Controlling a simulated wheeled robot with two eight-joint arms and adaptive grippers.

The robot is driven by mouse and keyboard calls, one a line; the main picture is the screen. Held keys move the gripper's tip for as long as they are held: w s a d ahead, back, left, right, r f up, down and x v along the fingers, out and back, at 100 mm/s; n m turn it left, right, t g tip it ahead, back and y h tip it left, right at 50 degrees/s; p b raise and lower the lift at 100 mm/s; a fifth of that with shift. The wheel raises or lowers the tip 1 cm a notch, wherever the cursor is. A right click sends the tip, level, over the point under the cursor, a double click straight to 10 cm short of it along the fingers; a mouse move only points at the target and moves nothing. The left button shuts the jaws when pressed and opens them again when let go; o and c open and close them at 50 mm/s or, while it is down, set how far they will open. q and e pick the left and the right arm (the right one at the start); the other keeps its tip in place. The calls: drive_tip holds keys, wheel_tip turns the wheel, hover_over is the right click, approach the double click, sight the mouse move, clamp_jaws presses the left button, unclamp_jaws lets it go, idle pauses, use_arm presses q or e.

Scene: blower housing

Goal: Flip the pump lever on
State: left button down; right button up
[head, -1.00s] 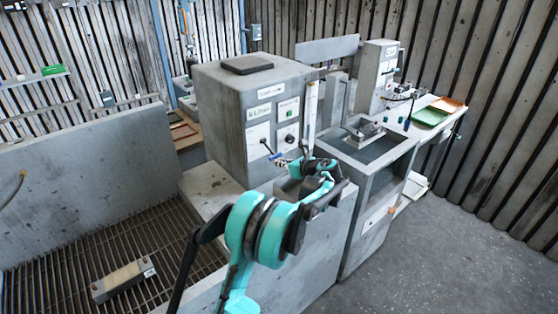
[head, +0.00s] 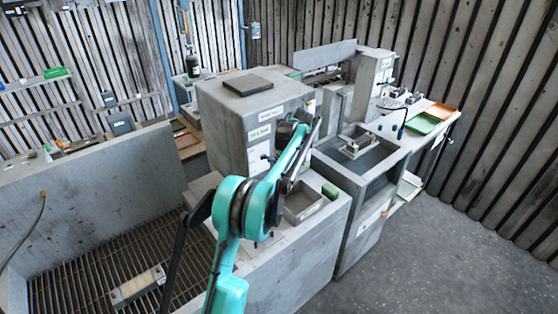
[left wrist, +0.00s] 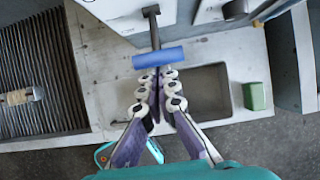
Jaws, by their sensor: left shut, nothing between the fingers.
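In the left wrist view a lever sticks out from a white panel (left wrist: 118,10). It has a dark rod (left wrist: 153,28) and a blue cylindrical grip (left wrist: 158,57) lying crosswise at its end. My left gripper (left wrist: 161,74) is shut and empty, with its fingertips just below the blue grip in the picture. I cannot tell whether they touch it. In the head view my left arm's forward end covers much of the front of the grey control box (head: 228,140), and the blue grip is hidden. My right gripper is not in view.
A sink basin (left wrist: 205,92) and a green block (left wrist: 256,96) are below the lever in the wrist view. A slatted grate (head: 75,270) with a block (head: 138,287) on it lies at left. A grey tank unit (head: 365,185) stands right of the box.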

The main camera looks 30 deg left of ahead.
use_arm(q)
drive_tip(key=shift+a+r, duration=0.2)
drive_tip(key=shift+r, duration=0.2)
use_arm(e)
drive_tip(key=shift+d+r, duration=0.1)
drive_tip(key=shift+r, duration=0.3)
use_arm(q)
drive_tip(key=shift+w, duration=0.1)
drive_tip(key=s+d+f+b, duration=0.1)
drive_tip(key=d+f+b, duration=0.1)
drive_tip(key=d+f, duration=0.1)
drive_tip(key=p+v, duration=0.2)
drive_tip(key=v, duration=0.8)
drive_tip(key=shift+a+r, duration=0.3)
drive_tip(key=shift+a, duration=0.05)
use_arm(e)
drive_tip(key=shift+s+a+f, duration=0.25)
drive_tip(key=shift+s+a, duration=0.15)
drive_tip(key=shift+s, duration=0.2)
